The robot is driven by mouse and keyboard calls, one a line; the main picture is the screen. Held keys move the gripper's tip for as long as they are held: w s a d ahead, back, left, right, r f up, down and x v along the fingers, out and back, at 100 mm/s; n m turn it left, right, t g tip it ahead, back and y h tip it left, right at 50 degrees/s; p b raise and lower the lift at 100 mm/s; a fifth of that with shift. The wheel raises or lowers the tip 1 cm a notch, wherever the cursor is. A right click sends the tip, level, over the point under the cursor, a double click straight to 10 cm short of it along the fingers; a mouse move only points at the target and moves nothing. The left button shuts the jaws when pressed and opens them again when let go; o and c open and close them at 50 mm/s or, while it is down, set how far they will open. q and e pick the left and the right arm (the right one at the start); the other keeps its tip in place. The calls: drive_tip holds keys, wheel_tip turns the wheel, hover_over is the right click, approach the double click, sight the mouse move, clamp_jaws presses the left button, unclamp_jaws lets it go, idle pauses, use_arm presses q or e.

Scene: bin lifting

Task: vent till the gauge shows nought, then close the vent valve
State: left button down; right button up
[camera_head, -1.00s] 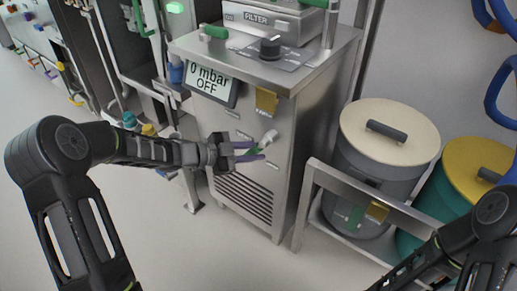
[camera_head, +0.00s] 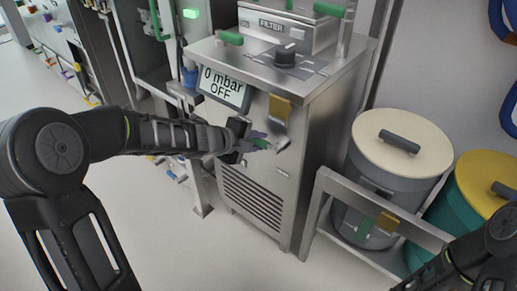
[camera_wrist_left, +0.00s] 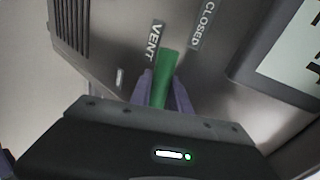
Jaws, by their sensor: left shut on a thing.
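The gauge display (camera_head: 222,88) on the steel cabinet reads "0 mbar OFF". My left gripper (camera_head: 259,141) is shut on this handle. In the left wrist view the green handle (camera_wrist_left: 164,78) sits between the purple fingers (camera_wrist_left: 162,90). Its visible end lies between the VENT label (camera_wrist_left: 155,41) and the CLOSED label (camera_wrist_left: 202,24), nearer VENT. My right arm shows at the lower right; its gripper is out of view.
A filter box (camera_head: 284,27) and a black knob (camera_head: 285,55) are on the cabinet top. A yellow tag (camera_head: 279,108) hangs above the valve. A grey drum (camera_head: 375,190) and a yellow-lidded drum (camera_head: 485,180) stand right behind a steel rail (camera_head: 385,212).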

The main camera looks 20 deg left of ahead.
use_arm(q)
drive_tip(key=shift+a+r+m+y+b, duration=0.1)
drive_tip(key=shift+r+m+y+b, duration=0.2)
drive_tip(key=shift+y+b, duration=0.1)
drive_tip(key=c, duration=1.5)
unclamp_jaws()
drive_tip(key=shift+r, duration=0.1)
drive_tip(key=p+v, duration=0.4)
drive_tip(key=v, duration=0.3)
drive_tip(key=shift+s+r, duration=0.15)
drive_tip(key=shift+s, duration=0.25)
